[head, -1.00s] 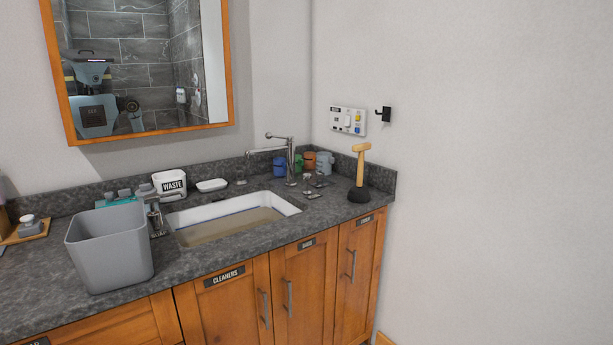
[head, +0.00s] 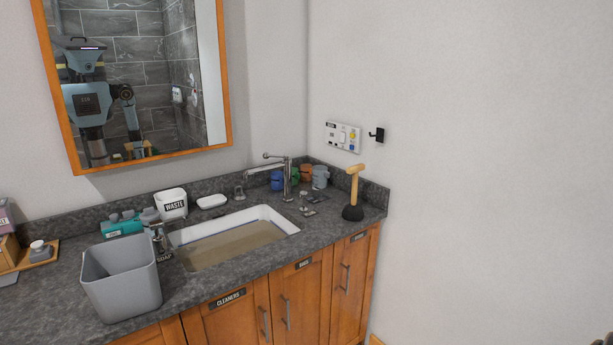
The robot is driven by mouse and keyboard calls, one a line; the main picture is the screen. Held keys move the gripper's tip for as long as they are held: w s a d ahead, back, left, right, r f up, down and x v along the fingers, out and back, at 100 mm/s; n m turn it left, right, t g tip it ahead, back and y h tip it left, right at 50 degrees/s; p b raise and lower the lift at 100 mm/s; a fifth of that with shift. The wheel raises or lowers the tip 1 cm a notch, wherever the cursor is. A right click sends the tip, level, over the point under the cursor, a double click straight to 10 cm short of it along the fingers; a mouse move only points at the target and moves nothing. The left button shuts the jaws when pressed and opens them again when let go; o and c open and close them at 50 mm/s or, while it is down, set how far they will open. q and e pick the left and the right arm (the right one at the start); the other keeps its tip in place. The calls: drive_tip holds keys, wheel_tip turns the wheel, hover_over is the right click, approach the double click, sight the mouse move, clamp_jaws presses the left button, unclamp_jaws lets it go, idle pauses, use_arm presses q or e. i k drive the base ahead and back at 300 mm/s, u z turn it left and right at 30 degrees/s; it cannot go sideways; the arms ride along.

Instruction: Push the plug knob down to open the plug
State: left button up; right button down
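The white sink (head: 285,218) is set in the dark counter and holds murky brownish water. The water hides the sink bottom, so I cannot see the plug. A small metal knob (head: 304,199) on a plate stands on the counter at the right of the tap. Another small metal fitting (head: 239,192) stands left of the tap. The frames do not show clearly which one is the plug knob. The metal tap (head: 286,178) stands behind the sink. Neither of my grippers is in view.
A plunger (head: 353,205) stands on the counter right of the sink. A grey bin (head: 122,285), a soap dispenser (head: 161,245) and a white WASTE cup (head: 172,205) stand on the left. Several coloured cups (head: 320,178) line the back corner. Wooden cabinets (head: 240,322) are below.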

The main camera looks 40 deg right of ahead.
sight(304, 194)
drive_tip(key=z, duration=2.05)
drive_tip(key=i, duration=1.8)
drive_tip(key=u, duration=2.5)
